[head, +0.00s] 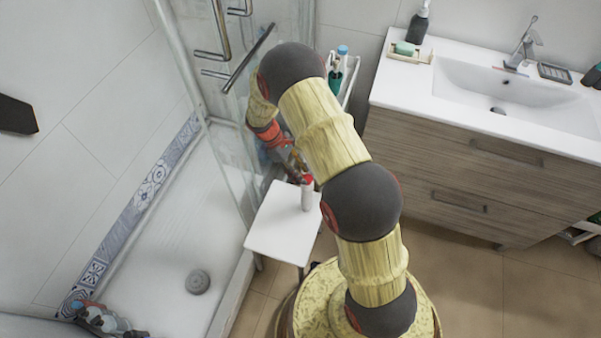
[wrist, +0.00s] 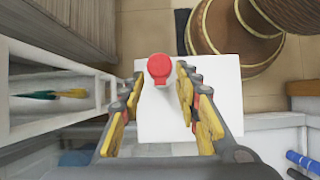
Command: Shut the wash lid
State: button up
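The wash is a small white bottle (head: 307,197) with a red lid (head: 308,180), upright on a white stool (head: 280,228). In the wrist view the red lid (wrist: 160,67) shows between and just beyond my fingertips, over the white stool top (wrist: 220,95). I cannot tell from these views how far the lid is open. My gripper (wrist: 161,80) is open, with a gap on both sides of the lid and nothing held. In the head view my gripper (head: 293,163) is beside the bottle's upper left, partly hidden by my arm.
The glass shower door (head: 230,110) with metal handles stands close left of my arm. A white rack (head: 348,80) with bottles and brushes is behind it. The sink cabinet (head: 470,170) is at the right. Open floor (head: 480,280) lies in front of the cabinet.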

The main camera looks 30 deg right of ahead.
notch_tip(320, 180, up, 10)
jog(key=shift+f, duration=0.2)
jog(key=shift+c, duration=0.4)
